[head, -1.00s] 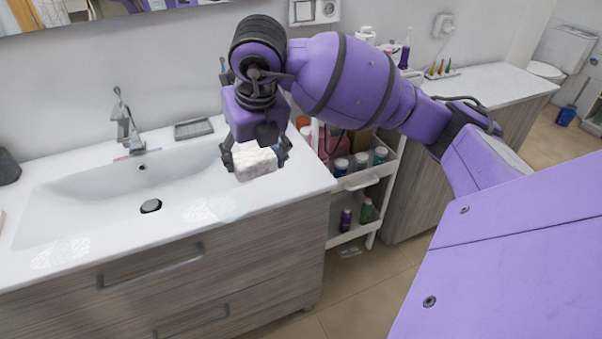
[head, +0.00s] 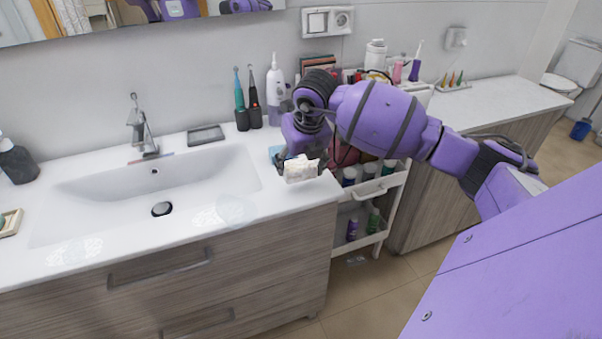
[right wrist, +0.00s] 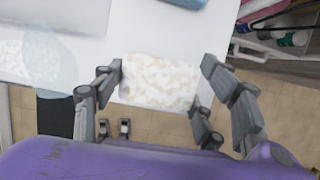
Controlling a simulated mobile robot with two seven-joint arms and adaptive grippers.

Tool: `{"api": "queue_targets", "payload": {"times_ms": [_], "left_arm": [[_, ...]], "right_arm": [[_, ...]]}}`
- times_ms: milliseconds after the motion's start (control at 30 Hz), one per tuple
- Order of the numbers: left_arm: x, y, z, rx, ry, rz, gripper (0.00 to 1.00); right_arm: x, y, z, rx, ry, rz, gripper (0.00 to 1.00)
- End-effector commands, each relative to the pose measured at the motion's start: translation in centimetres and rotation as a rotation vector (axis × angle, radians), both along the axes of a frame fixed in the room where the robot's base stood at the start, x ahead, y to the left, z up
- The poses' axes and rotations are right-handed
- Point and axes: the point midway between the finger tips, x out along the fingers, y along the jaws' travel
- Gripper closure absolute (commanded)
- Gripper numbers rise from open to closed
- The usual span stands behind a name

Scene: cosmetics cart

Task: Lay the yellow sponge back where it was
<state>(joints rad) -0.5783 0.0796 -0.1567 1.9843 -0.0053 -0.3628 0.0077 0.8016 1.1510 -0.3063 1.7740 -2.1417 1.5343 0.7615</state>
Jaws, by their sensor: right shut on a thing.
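The sponge (head: 300,169) looks pale cream with mottled patches rather than strong yellow. My right gripper (right wrist: 160,85) is shut on it, with fingers on both short sides. The sponge also shows in the right wrist view (right wrist: 158,82). In the head view it is over the right end of the white sink counter (head: 262,212), near the edge beside the cart. I cannot tell whether it touches the counter. My left gripper is not in view.
A blue item (head: 276,152) lies just behind the gripper. Toothbrushes (head: 254,100) and a white bottle (head: 275,90) stand at the back. The sink basin (head: 110,195) is empty. A white cart (head: 375,187) with bottles stands right of the counter.

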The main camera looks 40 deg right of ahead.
Motion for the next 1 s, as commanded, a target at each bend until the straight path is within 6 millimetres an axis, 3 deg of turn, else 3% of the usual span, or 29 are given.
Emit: {"api": "queue_targets", "payload": {"times_ms": [167,333,767,800,900,1000], "left_arm": [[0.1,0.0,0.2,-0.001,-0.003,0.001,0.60],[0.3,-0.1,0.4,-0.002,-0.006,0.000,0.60],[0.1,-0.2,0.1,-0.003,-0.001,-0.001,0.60],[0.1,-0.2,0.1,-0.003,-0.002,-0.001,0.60],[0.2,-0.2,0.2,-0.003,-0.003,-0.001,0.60],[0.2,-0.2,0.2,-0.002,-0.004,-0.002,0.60]], "right_arm": [[0.3,-0.9,-1.2,0.000,0.003,-0.002,0.55],[0.4,-0.8,-3.7,0.001,0.001,0.000,0.55],[0.3,-0.8,-4.6,-0.002,0.001,0.000,0.55],[0.4,-0.8,-4.5,-0.001,0.000,0.001,0.30],[0.4,-0.8,-4.4,-0.001,0.000,0.001,0.17],[0.4,-0.8,-4.4,-0.001,0.000,0.001,0.15]]}}
